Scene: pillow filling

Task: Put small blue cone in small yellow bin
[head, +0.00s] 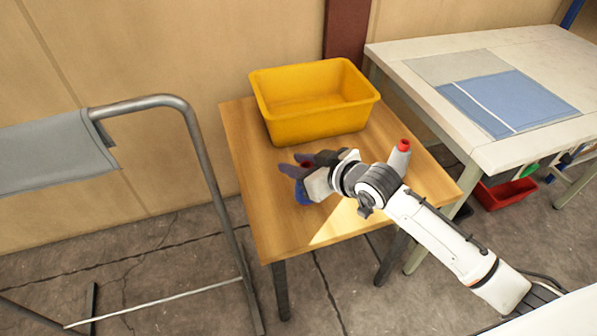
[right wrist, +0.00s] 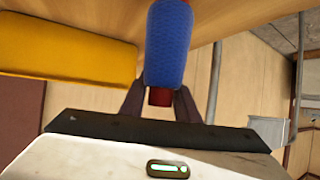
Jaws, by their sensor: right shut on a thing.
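The small blue cone (right wrist: 168,45) is a blue thread-like cone with red ends, between the fingers of my right gripper in the right wrist view. In the head view only a bit of the blue cone (head: 302,194) shows below the fingers. My right gripper (head: 296,170) is shut on it, over the left part of the wooden table. The yellow bin (head: 318,128) stands at the back of the same table, behind the gripper. It also shows in the right wrist view (right wrist: 70,62). My left gripper is not in view.
A grey cone with a red top (head: 399,158) stands on the wooden table (head: 262,215), right of my gripper, close to my arm. A white table (head: 420,75) with blue cloth is at the right. A metal frame (head: 200,150) stands at the left.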

